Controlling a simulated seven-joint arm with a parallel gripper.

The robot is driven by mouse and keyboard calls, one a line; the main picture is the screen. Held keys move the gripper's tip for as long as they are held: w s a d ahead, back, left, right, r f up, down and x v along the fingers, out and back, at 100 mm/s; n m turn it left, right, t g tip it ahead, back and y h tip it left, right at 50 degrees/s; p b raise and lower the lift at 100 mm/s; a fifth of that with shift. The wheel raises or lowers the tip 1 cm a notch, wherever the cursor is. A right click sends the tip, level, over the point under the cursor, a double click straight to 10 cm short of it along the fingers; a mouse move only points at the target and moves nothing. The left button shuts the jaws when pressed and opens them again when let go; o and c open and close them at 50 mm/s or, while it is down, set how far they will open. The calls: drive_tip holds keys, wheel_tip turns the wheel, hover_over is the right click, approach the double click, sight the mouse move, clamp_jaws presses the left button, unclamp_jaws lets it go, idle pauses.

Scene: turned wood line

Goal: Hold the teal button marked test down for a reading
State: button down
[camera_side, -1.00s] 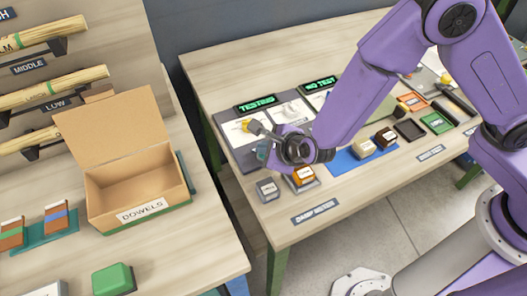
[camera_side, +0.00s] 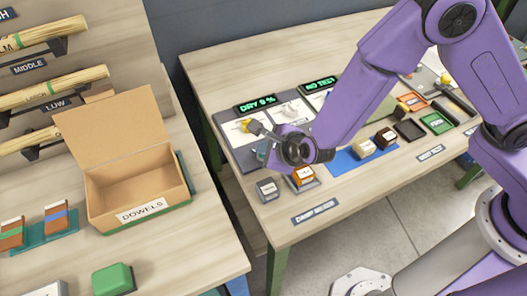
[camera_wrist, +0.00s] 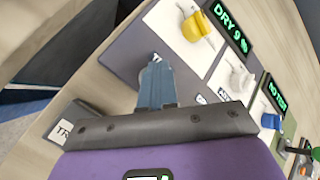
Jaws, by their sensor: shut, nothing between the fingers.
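My purple gripper (camera_side: 263,153) is shut and empty, with its blue-grey fingers pointing down at the dark grey panel (camera_side: 233,157) on the right-hand table. In the wrist view the closed fingertips (camera_wrist: 156,66) rest at or just over that panel, beside a partly covered label starting with T. I cannot make out the teal test button; the fingers hide the spot beneath them. The left display (camera_side: 255,104) reads DRY 9 % in green, also in the wrist view (camera_wrist: 230,27). The other display (camera_side: 321,84) reads NO TEST.
A yellow knob-like part (camera_wrist: 197,27) stands on a white plate close to the fingers. A blue mat (camera_side: 345,163) holds two blocks. An open dowels box (camera_side: 139,205) is on the left table.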

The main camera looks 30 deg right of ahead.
drive_tip(key=shift+r, duration=0.8)
drive_tip(key=shift+r, duration=0.1)
drive_tip(key=shift+r, duration=2.4)
